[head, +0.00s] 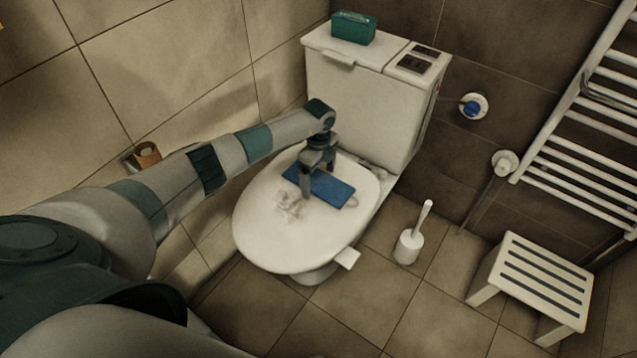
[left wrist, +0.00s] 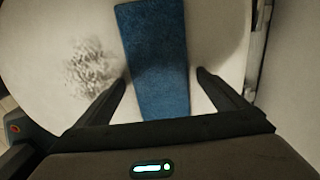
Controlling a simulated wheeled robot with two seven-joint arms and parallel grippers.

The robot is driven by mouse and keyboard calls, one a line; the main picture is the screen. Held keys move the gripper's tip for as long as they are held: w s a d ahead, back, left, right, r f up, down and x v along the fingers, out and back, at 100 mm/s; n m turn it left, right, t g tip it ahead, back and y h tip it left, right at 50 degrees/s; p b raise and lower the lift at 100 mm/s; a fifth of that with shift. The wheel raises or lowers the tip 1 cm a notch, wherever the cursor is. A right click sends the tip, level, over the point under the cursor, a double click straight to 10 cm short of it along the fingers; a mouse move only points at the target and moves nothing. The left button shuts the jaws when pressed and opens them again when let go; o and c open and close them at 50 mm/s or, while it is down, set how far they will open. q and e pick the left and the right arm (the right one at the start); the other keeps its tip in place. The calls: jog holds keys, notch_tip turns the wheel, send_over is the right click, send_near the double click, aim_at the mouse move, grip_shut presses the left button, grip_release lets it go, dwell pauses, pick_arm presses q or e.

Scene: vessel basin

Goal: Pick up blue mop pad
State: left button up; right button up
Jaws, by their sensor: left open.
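The blue mop pad (head: 333,188) lies flat on the closed white toilet lid (head: 262,222). In the left wrist view the pad (left wrist: 153,55) runs lengthwise between my two fingers. My left gripper (head: 320,178) points down over the pad, with one finger on each side of it in the left wrist view (left wrist: 162,82). The fingers are open and apart from the pad's edges. In the head view the gripper hides part of the pad. A dark smudge (head: 291,206) marks the lid beside the pad. My right gripper is not in view.
The toilet tank (head: 358,100) rises behind the lid and carries a green box (head: 353,27). A toilet brush (head: 409,244) stands on the floor to the right. A white step stool (head: 535,285) and a towel rail (head: 580,130) are farther right. A paper roll holder (head: 143,156) is on the left wall.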

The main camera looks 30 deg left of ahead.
aim_at(319, 181)
pick_arm(q)
jog(key=c, duration=1.1)
jog(key=shift+c, duration=0.2)
jog(key=shift+r, duration=0.1)
jog(key=shift+r, duration=0.25)
notch_tip(319, 181, up, 3)
jog(key=shift+r, duration=0.1)
jog(key=d+r, duration=0.7)
jog(key=d, duration=0.4)
jog(key=shift+s+d+p, duration=0.3)
jog(key=shift+d+p, duration=0.05)
jog(key=shift+p, duration=0.1)
